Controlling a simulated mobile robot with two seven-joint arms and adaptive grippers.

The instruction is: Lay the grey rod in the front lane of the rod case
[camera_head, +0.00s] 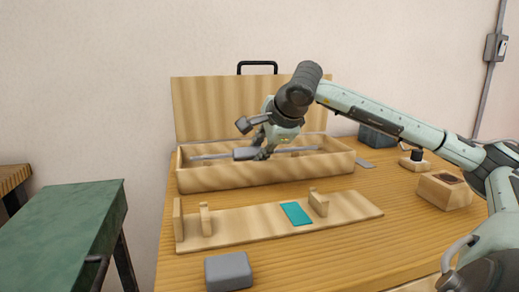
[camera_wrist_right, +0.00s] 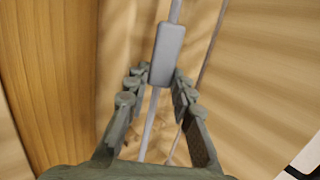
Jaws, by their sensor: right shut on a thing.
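The rod case (camera_head: 265,177) is an open wooden box on the table, its lid (camera_head: 205,105) standing up behind. My right gripper (camera_head: 260,152) is over the case and shut on the grey rod (camera_head: 212,156) at its thick grey sleeve (camera_head: 244,154). The rod runs lengthwise along the case, roughly level; I cannot tell whether it touches the case floor. In the right wrist view the sleeve (camera_wrist_right: 167,52) sits between the fingertips (camera_wrist_right: 160,80), and a thin line, perhaps a lane edge or another rod, runs beside it. The lanes are mostly hidden by the front wall. My left gripper is out of view.
In front of the case lies a wooden stand (camera_head: 255,222) with small uprights and a teal patch (camera_head: 296,213). A grey block (camera_head: 228,271) is at the table's front. A wooden block (camera_head: 444,191) and dark box (camera_head: 378,136) are at right. A green-topped bench (camera_head: 62,225) stands left.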

